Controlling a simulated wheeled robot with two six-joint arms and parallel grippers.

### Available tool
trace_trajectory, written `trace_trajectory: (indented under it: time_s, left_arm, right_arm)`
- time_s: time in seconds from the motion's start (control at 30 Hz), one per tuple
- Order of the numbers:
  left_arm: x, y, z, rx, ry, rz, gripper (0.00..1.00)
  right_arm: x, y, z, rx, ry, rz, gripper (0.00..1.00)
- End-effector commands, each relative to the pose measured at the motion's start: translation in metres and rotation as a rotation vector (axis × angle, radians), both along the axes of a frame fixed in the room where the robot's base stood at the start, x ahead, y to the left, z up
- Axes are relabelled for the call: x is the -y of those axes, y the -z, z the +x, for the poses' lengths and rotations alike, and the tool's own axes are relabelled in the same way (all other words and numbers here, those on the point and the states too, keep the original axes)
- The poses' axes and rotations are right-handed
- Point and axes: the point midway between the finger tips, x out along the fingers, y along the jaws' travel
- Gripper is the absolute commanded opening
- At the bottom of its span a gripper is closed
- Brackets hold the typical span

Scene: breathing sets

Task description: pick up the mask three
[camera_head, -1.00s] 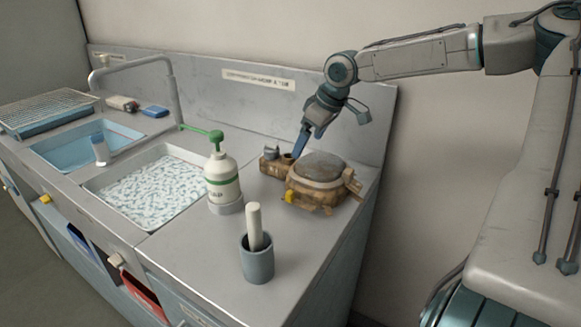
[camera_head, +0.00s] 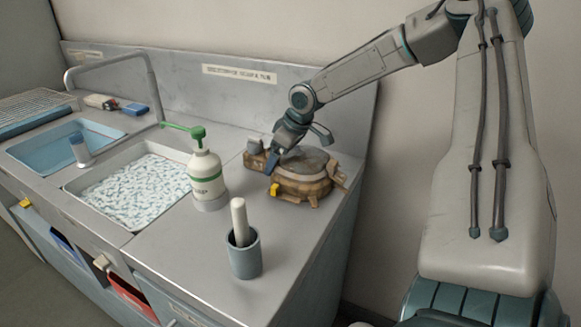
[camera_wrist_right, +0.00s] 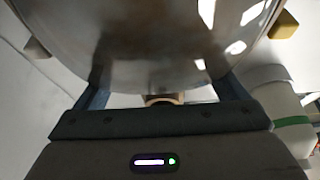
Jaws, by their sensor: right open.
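The mask (camera_head: 305,184) is a brown piece with a round glassy visor and a yellow tab, lying on the counter near its right end. A smaller brown part with a grey cap (camera_head: 254,148) adjoins its left side. My right gripper (camera_head: 276,162) is open at the mask's left back side, its fingers pointing down and covering part of it. In the right wrist view the shiny visor (camera_wrist_right: 160,45) fills the top, just beyond and between the open fingers (camera_wrist_right: 165,90). I cannot tell whether the fingers touch it. My left gripper is out of view.
A white soap bottle (camera_head: 207,177) with a green pump stands left of the mask. A grey cup (camera_head: 244,258) holding a white rod stands in front. A foam-filled sink (camera_head: 130,190) is further left.

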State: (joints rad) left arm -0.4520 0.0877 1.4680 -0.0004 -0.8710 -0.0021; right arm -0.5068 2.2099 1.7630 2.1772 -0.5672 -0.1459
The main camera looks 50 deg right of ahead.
Motion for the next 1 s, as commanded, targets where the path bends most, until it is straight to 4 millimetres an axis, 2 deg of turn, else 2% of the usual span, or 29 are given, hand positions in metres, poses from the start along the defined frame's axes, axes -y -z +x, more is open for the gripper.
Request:
trace_trajectory:
  time_s: [0.13,0.43,0.47,0.83,1.0]
  left_arm:
    - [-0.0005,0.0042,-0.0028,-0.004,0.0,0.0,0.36]
    - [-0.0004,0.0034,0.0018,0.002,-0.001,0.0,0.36]
    - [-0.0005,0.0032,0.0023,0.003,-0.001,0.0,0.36]
    - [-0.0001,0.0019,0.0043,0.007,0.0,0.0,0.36]
    - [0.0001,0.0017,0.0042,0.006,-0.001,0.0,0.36]
  right_arm:
    - [-0.0014,0.0122,0.0042,-0.002,-0.001,-0.001,0.93]
    - [-0.0019,0.0144,0.0057,0.001,0.0,0.0,0.93]
    - [-0.0019,0.0145,0.0056,0.001,0.0,0.0,0.89]
    - [-0.0019,0.0148,0.0052,-0.001,0.0,0.001,0.17]
    - [-0.0018,0.014,0.0055,0.0,0.0,0.0,0.14]
